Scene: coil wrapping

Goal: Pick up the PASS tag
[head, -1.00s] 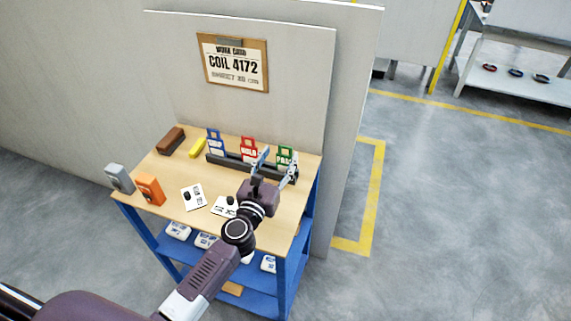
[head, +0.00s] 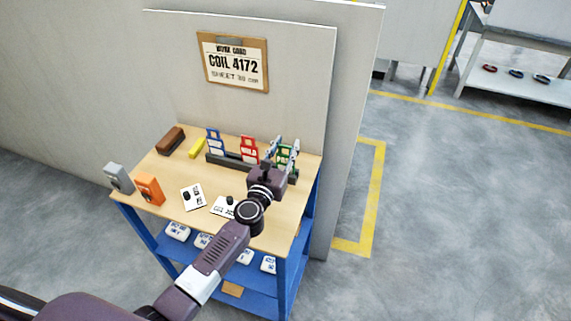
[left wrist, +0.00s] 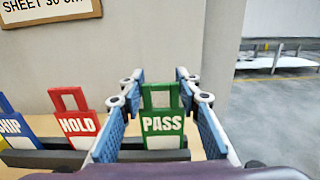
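The green PASS tag (left wrist: 162,122) stands upright in the dark rack (left wrist: 40,158), at the rack's right end; in the head view the tag (head: 283,158) is partly hidden by my gripper. My left gripper (left wrist: 160,108) is open, with one blue-padded finger on each side of the PASS tag. A gap shows between the tag and each finger in the left wrist view. In the head view the left gripper (head: 282,150) is over the rack's right end. My right gripper is not in view.
The red HOLD tag (head: 248,149) stands left of the PASS tag, and the blue SHIP tag (head: 214,144) farther left. A wooden table (head: 170,175) also bears an orange box (head: 149,190), a grey box (head: 119,178) and small cards. A panel (head: 270,110) rises behind.

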